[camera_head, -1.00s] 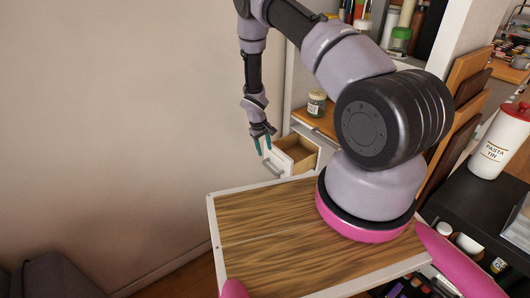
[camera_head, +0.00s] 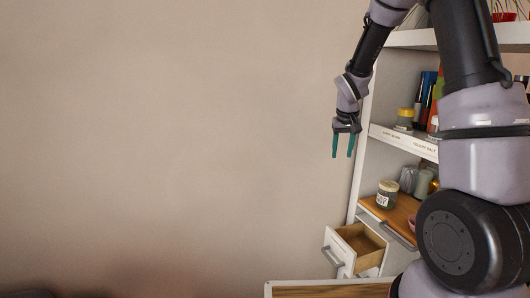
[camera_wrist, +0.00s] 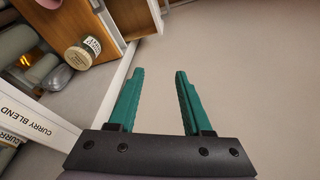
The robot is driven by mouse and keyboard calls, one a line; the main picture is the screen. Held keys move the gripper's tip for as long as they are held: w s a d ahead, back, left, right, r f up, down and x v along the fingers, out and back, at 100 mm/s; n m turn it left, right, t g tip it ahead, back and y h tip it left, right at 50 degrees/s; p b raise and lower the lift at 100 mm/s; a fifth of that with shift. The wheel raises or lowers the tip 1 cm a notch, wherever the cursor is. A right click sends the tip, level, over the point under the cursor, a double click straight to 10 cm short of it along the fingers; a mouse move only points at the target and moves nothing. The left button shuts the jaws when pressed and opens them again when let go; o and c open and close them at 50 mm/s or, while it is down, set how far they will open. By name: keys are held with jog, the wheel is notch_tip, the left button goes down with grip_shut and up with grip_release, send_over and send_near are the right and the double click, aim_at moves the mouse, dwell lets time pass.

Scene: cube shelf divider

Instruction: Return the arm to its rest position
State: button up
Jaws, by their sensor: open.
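My gripper (camera_head: 343,145) hangs fingers-down in the head view, left of the shelf unit and in front of the bare wall. Its two teal fingers are apart with nothing between them. The wrist view also shows the gripper (camera_wrist: 160,75) open and empty. My arm reaches in from the upper right of the head view, bent, with the wrist hanging below. The gripper touches nothing that I can see.
A white shelf unit (camera_head: 376,131) stands right of the gripper, holding jars and books. A lidded jar (camera_head: 387,194) sits on its wooden shelf. Below, a small drawer (camera_head: 345,250) is pulled out and looks empty. The wall (camera_head: 180,140) side at left is clear.

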jog(key=s+r+m+t+y, duration=0.1)
jog(key=s+r+m+t, duration=0.1)
jog(key=s+r, duration=1.3)
jog(key=s+r+t+y, duration=0.1)
jog(key=s+r, duration=0.2)
jog(key=s, duration=0.3)
jog(key=s+a+r+m+t, duration=0.1)
jog(key=s+r, duration=0.3)
jog(key=s, duration=0.3)
jog(key=shift+s+a+m+y, duration=0.25)
jog(key=shift+m+y, duration=0.05)
jog(key=shift+y, duration=0.1)
